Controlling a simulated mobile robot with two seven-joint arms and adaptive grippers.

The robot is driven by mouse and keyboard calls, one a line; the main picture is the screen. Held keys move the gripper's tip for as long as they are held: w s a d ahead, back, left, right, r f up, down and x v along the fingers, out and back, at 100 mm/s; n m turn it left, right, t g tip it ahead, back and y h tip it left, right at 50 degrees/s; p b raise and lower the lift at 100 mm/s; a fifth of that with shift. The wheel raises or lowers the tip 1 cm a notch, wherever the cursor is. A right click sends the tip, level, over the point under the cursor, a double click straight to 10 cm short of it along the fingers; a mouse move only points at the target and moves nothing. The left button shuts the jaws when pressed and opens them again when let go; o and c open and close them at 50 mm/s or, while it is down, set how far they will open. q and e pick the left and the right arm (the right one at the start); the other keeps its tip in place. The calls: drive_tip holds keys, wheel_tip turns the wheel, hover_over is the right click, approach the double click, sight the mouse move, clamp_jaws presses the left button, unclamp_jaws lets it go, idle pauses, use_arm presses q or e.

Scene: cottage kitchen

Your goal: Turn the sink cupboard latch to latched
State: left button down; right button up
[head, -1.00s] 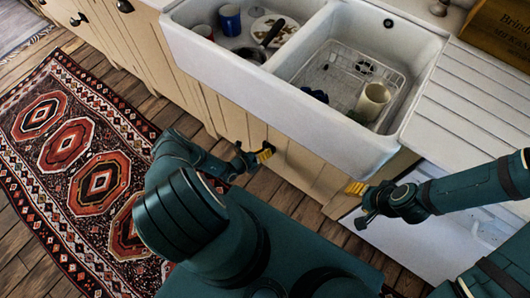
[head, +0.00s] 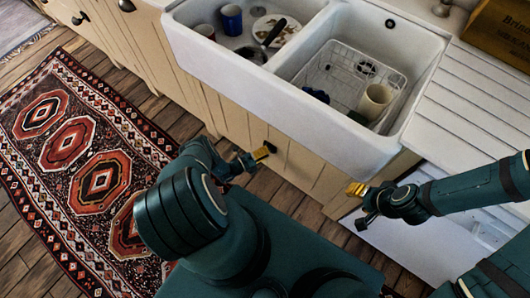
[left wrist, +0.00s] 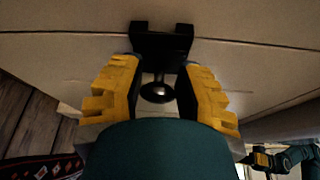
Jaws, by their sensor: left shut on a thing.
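The sink cupboard latch is a black piece with a forked bracket (left wrist: 161,42) and a round dark knob (left wrist: 157,92) in the left wrist view. It is fixed to the cream cupboard front (head: 305,172) below the sink. My left gripper (head: 264,152) is at the latch in the head view. In the left wrist view its yellow fingers (left wrist: 158,90) stand on both sides of the latch, shut on it. My right gripper (head: 357,189) is apart from the latch, to the right near the cupboard's corner; its finger gap is not clear.
The white double sink (head: 300,85) overhangs the cupboard front and holds mugs, a plate and a wire rack. A patterned rug (head: 75,150) lies on the wooden floor at left. A wooden box (head: 500,30) stands on the counter at top right.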

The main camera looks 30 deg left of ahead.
use_arm(q)
drive_tip(key=shift+d+r, duration=0.1)
idle(0.3)
drive_tip(key=c, duration=0.6)
unclamp_jaws()
drive_tip(key=shift+o, duration=0.2)
drive_tip(key=v, duration=1.2)
drive_tip(key=shift+c, duration=0.2)
